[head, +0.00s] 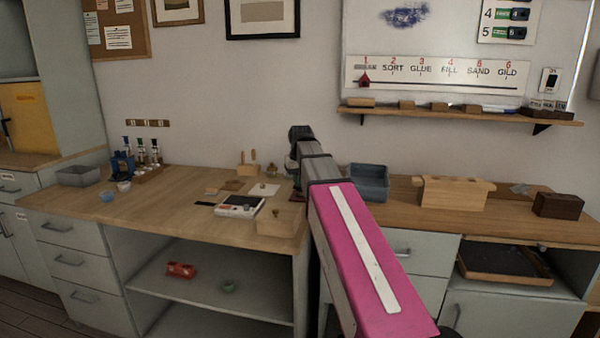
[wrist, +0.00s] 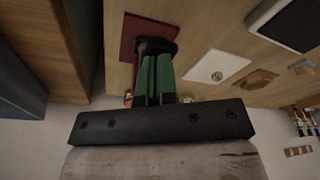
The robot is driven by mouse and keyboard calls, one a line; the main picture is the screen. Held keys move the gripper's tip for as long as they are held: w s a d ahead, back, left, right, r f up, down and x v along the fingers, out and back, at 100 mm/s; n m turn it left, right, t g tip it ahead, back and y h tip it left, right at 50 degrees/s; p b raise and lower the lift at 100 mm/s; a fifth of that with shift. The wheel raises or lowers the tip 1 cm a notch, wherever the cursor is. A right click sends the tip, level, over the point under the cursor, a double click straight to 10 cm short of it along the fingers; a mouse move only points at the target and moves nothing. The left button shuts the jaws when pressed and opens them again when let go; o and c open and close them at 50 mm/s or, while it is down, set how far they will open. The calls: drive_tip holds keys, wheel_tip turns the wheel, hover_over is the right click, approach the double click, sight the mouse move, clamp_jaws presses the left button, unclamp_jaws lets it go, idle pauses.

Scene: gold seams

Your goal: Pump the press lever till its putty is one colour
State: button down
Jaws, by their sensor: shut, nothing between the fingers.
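A small blue device (head: 122,165) stands at the back left of the bench, next to bottles in a rack. It may be the press, but it is too small to make out a lever or any putty. My gripper (wrist: 156,48) shows in the wrist view with its green-sided fingers together and nothing between them. Its dark tips are over a dark red mat (wrist: 131,38), and I cannot tell whether they touch it. In the head view my arm covers most of the gripper, well to the right of the blue device.
A white card (head: 263,190), a scale (head: 240,206) and a wooden box (head: 281,222) lie left of my arm. A blue bin (head: 370,180) stands close on its right, with a wooden rack (head: 453,193) beyond. Bare bench top (head: 165,205) shows at the left.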

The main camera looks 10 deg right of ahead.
drive_tip(key=shift+r, duration=0.8)
